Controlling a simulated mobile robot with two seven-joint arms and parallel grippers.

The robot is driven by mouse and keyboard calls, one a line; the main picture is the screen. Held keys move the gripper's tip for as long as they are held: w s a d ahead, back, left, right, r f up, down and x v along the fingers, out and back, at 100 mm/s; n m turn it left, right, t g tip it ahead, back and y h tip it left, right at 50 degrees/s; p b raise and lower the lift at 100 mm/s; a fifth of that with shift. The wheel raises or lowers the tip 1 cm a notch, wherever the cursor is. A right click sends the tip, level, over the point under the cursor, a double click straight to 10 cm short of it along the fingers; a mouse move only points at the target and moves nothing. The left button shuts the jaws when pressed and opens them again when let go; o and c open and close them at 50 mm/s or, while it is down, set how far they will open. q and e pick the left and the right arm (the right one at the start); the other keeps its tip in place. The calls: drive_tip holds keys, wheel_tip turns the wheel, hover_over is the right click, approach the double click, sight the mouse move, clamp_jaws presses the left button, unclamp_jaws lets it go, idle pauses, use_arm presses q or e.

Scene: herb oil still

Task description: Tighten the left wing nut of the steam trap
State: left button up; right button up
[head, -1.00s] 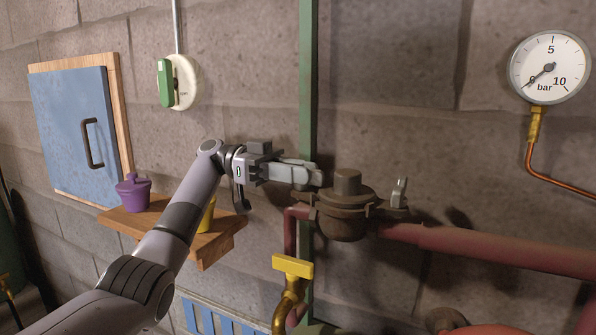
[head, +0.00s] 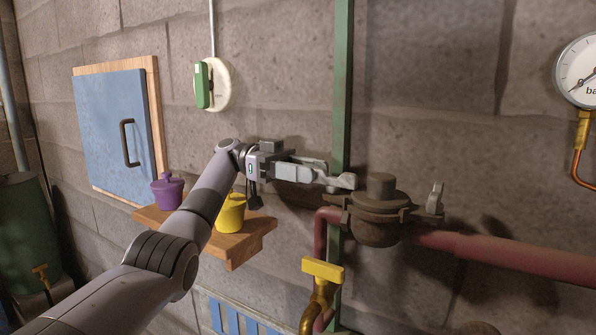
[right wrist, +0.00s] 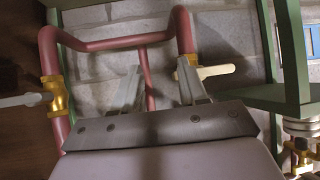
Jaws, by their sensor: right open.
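The steam trap (head: 378,215) is a dark, round, flanged body with a square top in the head view, set in the red pipework. Its right wing nut (head: 435,198) stands upright and bare on the flange. My left gripper (head: 345,182) reaches in from the left, with its fingertips at the left end of the flange. The left wing nut is hidden by the fingers. I cannot tell whether the jaws are closed on it. My right gripper (right wrist: 158,88) shows in the right wrist view, open and empty, with its fingers apart before the pipes.
A yellow-handled valve (head: 322,270) sits below the trap, beside a green post (head: 342,90). A wooden shelf (head: 232,250) with a purple pot (head: 167,190) and a yellow pot (head: 231,213) lies under my left arm.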

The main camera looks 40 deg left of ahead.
use_arm(q)
drive_tip(key=shift+a, duration=1.15)
idle(0.8)
